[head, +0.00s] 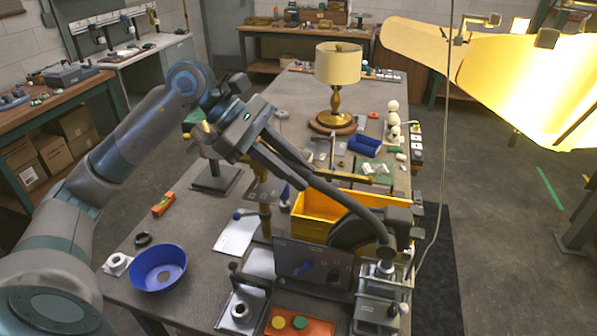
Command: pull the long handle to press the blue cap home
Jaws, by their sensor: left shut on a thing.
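My left arm comes in from the left, and its gripper (308,176) has its two long dark fingers closed together over the upper end of a long dark handle (348,204). The handle slopes down to the right and curves towards a metal press (378,308) at the table's front right edge. The press has a round metal top piece (384,268). I cannot make out the blue cap at the press; it may be hidden there. My right gripper is not in view.
A yellow bin (312,228) stands just behind the press and a dark panel (298,262) beside it. A blue bowl (158,268) sits at the front left. An orange tray with round caps (312,332) lies in front. A lamp (338,66) stands far back.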

